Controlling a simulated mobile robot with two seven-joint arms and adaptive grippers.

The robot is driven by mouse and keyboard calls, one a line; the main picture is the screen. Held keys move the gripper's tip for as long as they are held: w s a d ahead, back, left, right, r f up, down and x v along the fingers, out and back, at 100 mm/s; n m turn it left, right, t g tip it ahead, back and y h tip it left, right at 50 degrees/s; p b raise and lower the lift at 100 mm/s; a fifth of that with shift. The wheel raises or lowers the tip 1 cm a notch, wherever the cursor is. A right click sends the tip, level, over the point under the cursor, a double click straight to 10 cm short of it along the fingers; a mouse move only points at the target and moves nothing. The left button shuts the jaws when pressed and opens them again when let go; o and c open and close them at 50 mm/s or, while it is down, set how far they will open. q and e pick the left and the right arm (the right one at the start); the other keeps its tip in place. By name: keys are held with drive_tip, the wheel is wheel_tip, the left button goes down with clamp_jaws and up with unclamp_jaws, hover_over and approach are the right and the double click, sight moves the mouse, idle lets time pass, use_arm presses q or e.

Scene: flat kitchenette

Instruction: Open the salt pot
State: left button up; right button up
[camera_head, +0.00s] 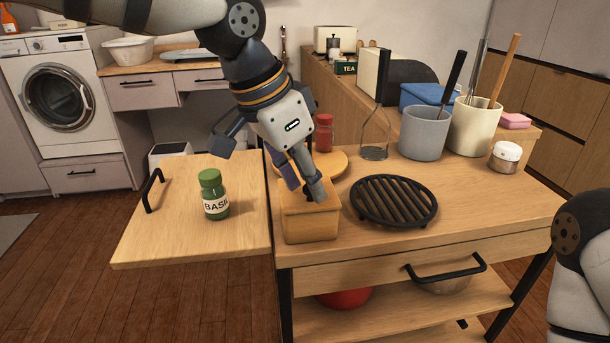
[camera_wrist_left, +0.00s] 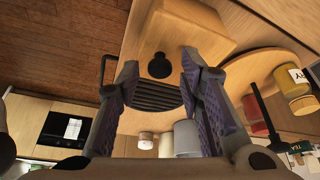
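The salt pot is a wooden box (camera_head: 311,223) at the front left of the wooden counter. In the left wrist view its pale wooden side and lid (camera_wrist_left: 200,28) fill the top, with a round black knob (camera_wrist_left: 159,66) standing out. The lid looks shut. My left gripper (camera_head: 301,186) is right over the pot, hiding most of its top in the head view. In the left wrist view the gripper (camera_wrist_left: 159,63) is open, with the knob showing between its fingertips; I cannot tell whether they touch it. My right gripper is out of view.
A black grill trivet (camera_head: 394,201) lies right of the pot. A green-lidded basil jar (camera_head: 214,195) stands on the side leaf (camera_head: 180,243) at left. A red jar (camera_head: 324,133) and round board (camera_head: 335,160) are behind; utensil pots (camera_head: 424,135) and a white-lidded jar (camera_head: 505,157) are at right.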

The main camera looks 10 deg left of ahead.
sight(302, 187)
use_arm(q)
clamp_jaws()
drive_tip(key=shift+w+a+r+g, duration=0.1)
drive_tip(key=shift+w+r+g, duration=0.25)
drive_tip(key=shift+g, duration=0.25)
drive_tip(key=shift+w+a+r+n+g+h+b, duration=0.1)
drive_tip(key=shift+w+r+n+g+h+b, duration=0.1)
drive_tip(key=shift+w+g+h+b, duration=0.25)
drive_tip(key=shift+w+a+r+n+g+h+b, duration=0.1)
drive_tip(key=shift+w+r+n+g+h+b, duration=0.15)
drive_tip(key=shift+g, duration=0.4)
drive_tip(key=shift+w+a+r+g+h+b, duration=0.2)
drive_tip(key=shift+w+g+b, duration=0.25)
drive_tip(key=shift+g, duration=0.2)
drive_tip(key=shift+w+a+r+g+h+b, duration=0.1)
drive_tip(key=shift+w+r+g+b, duration=0.1)
drive_tip(key=shift+w+g+b, duration=0.3)
drive_tip(key=shift+r+n+g+b, duration=0.25)
drive_tip(key=shift+g+b, duration=0.05)
drive_tip(key=shift+g, duration=0.05)
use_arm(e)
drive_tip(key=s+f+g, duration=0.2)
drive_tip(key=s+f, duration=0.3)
